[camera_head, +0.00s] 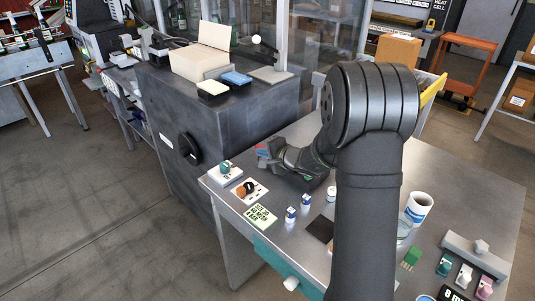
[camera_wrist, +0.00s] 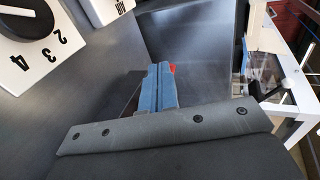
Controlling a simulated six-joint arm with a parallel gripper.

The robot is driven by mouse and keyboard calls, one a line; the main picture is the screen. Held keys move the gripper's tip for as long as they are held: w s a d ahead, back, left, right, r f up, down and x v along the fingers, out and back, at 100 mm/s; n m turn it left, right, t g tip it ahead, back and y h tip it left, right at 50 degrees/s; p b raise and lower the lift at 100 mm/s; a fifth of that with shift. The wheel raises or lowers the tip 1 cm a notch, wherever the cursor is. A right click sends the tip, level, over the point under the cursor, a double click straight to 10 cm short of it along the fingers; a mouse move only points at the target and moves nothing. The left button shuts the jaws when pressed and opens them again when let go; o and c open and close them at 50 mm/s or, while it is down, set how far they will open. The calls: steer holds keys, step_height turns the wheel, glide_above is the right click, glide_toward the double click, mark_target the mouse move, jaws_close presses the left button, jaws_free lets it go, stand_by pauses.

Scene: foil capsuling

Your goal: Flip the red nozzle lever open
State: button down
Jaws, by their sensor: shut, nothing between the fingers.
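A small red piece (camera_wrist: 172,68) shows at the right side of the fingertips in the wrist view. Red also shows by the fingertips in the head view (camera_head: 262,150). I cannot tell whether this is the nozzle lever or whether the fingers touch it. No nozzle body can be made out, and the lever's position cannot be read.
A white block with a teal knob (camera_head: 225,172) and a plate with an orange and black part (camera_head: 248,189) stand at the table's left edge. A numbered dial panel (camera_wrist: 40,38) is upper left in the wrist view. A dark cabinet (camera_head: 215,125) stands behind the table's left side.

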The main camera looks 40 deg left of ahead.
mark_target(256, 146)
steer(key=a, duration=0.3)
steer(key=shift+w, duration=0.15)
steer(key=shift+a+m+t, duration=0.4)
steer(key=shift+m+t, duration=0.1)
steer(key=shift+w+a+m+t, duration=0.15)
steer(key=shift+m+t, duration=0.15)
steer(key=shift+t, duration=0.1)
steer(key=shift+w+a, duration=0.25)
steer(key=shift+a, duration=0.1)
steer(key=shift+w+a+m+t, duration=0.15)
steer(key=shift+m+t, duration=0.25)
steer(key=shift+t, duration=0.1)
steer(key=shift+w+h, duration=0.1)
steer(key=shift+h, duration=0.2)
stand_by(0.4)
